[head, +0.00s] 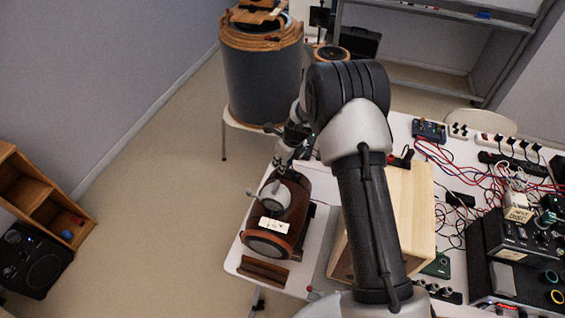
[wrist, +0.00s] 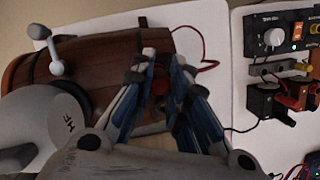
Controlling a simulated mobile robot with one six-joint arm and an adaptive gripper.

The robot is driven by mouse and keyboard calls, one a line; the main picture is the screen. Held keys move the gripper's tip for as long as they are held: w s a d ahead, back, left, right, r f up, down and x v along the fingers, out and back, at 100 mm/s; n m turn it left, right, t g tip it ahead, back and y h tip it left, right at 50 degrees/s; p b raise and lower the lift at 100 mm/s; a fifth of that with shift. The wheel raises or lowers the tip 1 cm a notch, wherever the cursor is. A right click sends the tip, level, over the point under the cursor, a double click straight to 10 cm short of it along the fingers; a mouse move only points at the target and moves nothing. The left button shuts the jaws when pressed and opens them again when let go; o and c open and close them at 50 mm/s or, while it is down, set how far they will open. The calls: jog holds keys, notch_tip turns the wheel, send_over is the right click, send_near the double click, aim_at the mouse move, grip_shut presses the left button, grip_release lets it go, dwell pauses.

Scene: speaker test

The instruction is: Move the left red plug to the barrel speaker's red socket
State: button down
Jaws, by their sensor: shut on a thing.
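The barrel speaker (head: 293,195) is a brown wooden barrel lying on its side on the white table; it fills the left of the wrist view (wrist: 85,62). My gripper (wrist: 163,58) is at the barrel's side, its blue-padded fingers close together. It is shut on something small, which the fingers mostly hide. A thin red cable (wrist: 207,63) loops out beside the fingertips, so the held thing appears to be a red plug. I cannot make out the red socket or whether the plug touches it.
A pale wooden box (head: 412,205) stands right of the barrel. Electronics boxes, such as a black amplifier (head: 505,240), and tangled red and blue cables (head: 465,170) crowd the table's right. A large grey drum (head: 262,85) stands behind.

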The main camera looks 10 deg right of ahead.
jog(key=shift+f, duration=0.35)
jog(key=c, duration=1.5)
grip_release()
jog(key=shift+o, duration=0.2)
jog(key=shift+r, duration=0.1)
jog(key=shift+r+p, duration=3)
jog(key=shift+r, duration=0.75)
